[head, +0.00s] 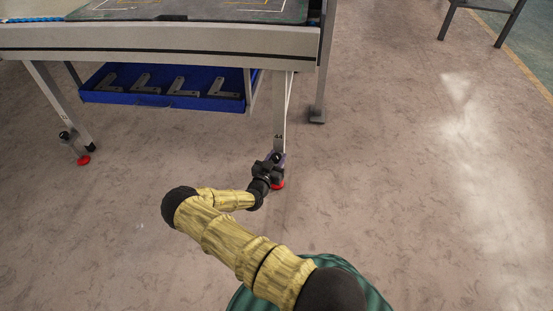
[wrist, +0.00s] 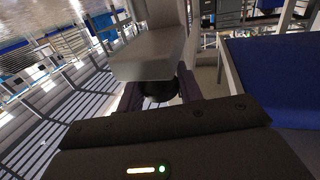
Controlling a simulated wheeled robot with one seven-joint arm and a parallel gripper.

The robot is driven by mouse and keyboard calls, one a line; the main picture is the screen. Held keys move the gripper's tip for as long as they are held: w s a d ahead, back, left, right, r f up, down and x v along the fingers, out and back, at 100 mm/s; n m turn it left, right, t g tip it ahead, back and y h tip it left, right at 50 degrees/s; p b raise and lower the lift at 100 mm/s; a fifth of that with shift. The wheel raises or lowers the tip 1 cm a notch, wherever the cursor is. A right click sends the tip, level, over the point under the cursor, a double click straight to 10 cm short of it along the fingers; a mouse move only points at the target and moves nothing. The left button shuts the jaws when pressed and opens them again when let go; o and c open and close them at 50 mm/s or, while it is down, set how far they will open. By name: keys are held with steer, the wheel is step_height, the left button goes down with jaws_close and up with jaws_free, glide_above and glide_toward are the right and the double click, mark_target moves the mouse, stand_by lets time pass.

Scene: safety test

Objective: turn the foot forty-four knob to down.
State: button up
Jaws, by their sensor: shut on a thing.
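The table leg marked 44 (head: 279,112) stands near the middle of the head view, with a red foot pad (head: 278,185) on the floor below it. My gripper (head: 273,162) is at the bottom of this leg and largely covers the knob there. In the wrist view my gripper (wrist: 160,98) has its dark fingers on both sides of a black round knob (wrist: 161,88) under the grey leg (wrist: 150,55). It is shut on that knob. The knob's pointer or markings are hidden, so its setting cannot be told.
Another leg (head: 50,98) at the left has its own knob (head: 68,136) and red foot pad (head: 84,160). A blue tray (head: 150,99) with several grey brackets hangs under the table (head: 160,40). A further leg (head: 321,80) stands close at the right.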

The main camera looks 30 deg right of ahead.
steer(key=shift+f+m+g+h+b, duration=0.3)
steer(key=shift+m+g+b, duration=0.1)
steer(key=shift+b, duration=0.35)
steer(key=shift+w+m+g+h+b, duration=0.1)
steer(key=shift+m+g+h+b, duration=0.4)
steer(key=shift+b, duration=0.55)
steer(key=shift+m+g+h+b, duration=0.4)
steer(key=shift+m+g+b, duration=0.2)
steer(key=shift+g+b, duration=0.4)
steer(key=shift+r+m+g+h+b, duration=0.15)
steer(key=shift+m+g+h+b, duration=0.2)
steer(key=shift+m+g, duration=0.55)
steer(key=shift+r+m+g+h+b, duration=0.15)
steer(key=shift+m+g+h, duration=0.3)
steer(key=shift+g, duration=0.85)
steer(key=o, duration=1)
steer(key=shift+c, duration=0.2)
steer(key=shift+a, duration=0.1)
